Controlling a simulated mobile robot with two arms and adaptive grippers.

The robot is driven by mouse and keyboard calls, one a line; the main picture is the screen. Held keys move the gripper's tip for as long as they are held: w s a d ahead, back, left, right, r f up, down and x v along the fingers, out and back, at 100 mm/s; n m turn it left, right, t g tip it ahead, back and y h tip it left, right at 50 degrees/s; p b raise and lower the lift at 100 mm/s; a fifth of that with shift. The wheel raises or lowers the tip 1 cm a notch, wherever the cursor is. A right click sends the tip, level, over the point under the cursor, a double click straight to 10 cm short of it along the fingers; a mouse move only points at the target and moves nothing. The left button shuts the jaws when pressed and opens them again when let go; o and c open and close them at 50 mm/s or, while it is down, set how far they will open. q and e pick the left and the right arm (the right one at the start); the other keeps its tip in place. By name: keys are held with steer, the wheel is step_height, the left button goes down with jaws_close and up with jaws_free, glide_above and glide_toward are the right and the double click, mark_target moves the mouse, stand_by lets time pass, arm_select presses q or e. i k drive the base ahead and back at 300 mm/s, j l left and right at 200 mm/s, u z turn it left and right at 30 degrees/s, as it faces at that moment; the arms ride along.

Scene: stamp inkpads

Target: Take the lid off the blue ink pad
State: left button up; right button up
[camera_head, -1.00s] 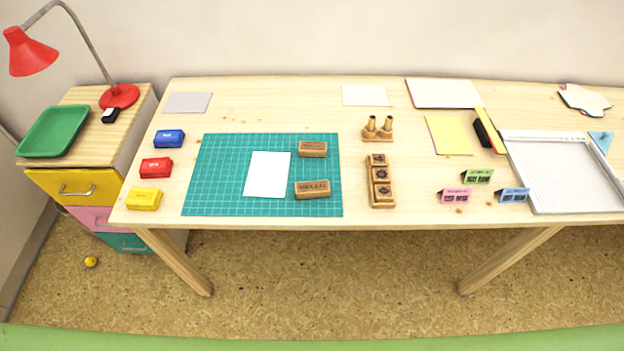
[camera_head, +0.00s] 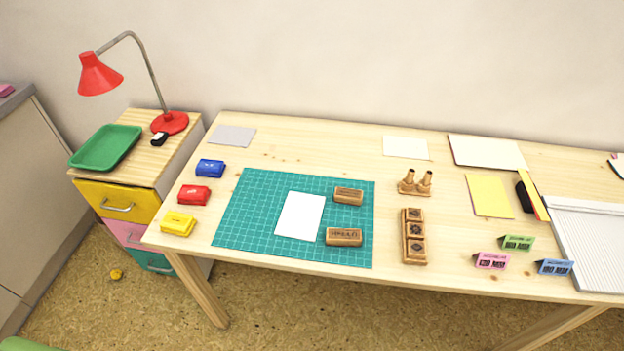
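The blue ink pad (camera_head: 210,168) sits on the left part of the wooden table, behind the red ink pad (camera_head: 194,195) and the yellow ink pad (camera_head: 178,224). It looks like a small blue box with its lid on and pale lettering. Neither of my grippers shows in the head view, so nothing is seen near the blue ink pad.
A green cutting mat (camera_head: 255,245) with white paper (camera_head: 300,215) and two wooden stamps lies right of the ink pads. A grey sheet (camera_head: 232,136) lies behind the blue pad. A drawer cabinet (camera_head: 118,203) with a red lamp (camera_head: 172,123) stands at the left.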

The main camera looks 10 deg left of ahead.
mark_target(209, 166)
steer(key=i+j, duration=0.1)
steer(key=j, duration=0.7)
steer(key=i+j, duration=0.15)
steer(key=j, duration=0.25)
steer(key=u, duration=0.05)
